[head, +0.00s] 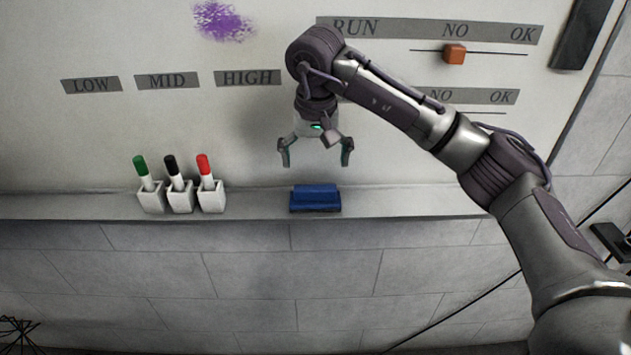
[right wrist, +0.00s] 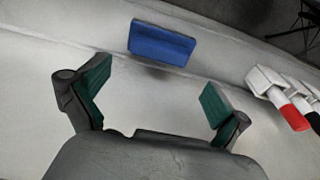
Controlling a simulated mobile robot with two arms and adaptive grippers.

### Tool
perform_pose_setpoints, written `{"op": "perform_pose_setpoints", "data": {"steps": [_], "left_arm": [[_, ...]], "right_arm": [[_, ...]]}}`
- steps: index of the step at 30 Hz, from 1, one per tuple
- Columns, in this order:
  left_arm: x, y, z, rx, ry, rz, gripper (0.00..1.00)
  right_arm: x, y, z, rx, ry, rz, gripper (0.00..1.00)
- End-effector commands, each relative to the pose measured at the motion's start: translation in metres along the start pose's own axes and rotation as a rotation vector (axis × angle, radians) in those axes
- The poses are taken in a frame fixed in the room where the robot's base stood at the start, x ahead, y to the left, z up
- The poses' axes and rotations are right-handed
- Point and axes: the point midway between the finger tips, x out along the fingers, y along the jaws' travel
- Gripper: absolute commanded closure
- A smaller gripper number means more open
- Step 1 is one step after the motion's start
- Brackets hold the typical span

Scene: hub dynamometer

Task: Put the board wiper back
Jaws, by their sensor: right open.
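The board wiper (head: 315,199) is a blue block lying on the ledge below the whiteboard. My right gripper (head: 316,163) is open and empty, pointing down above the wiper and apart from it. In the right wrist view the wiper (right wrist: 161,44) lies beyond the open fingertips of the gripper (right wrist: 155,88), with clear space between. My left gripper is not in view.
Green, black and red markers stand in white holders (head: 180,201) on the ledge (head: 256,205), left of the wiper. The whiteboard carries a purple scribble (head: 223,20), grey label strips and an orange slider (head: 454,54). The ledge right of the wiper is free.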

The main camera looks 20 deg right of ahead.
Motion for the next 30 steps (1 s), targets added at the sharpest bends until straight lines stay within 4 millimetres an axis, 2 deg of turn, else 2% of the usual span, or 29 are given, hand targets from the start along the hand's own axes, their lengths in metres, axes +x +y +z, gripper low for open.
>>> {"op": "perform_pose_setpoints", "data": {"steps": [3,6,12,25,28,30], "left_arm": [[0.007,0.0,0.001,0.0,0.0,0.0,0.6],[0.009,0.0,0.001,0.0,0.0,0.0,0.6],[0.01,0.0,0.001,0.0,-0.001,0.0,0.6],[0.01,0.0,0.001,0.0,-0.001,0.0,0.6],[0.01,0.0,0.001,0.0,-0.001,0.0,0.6],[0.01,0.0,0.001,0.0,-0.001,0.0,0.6]], "right_arm": [[-0.022,0.0,0.0,0.001,0.002,-0.001,0.0],[-0.036,0.0,-0.001,0.001,0.001,-0.001,0.0],[-0.049,0.0,0.0,0.0,-0.001,0.0,0.0],[-0.048,-0.002,0.001,0.0,-0.005,-0.007,0.0],[-0.037,-0.019,0.01,0.0,-0.031,-0.071,0.0],[-0.023,-0.044,0.025,0.007,-0.075,-0.172,0.0]]}}
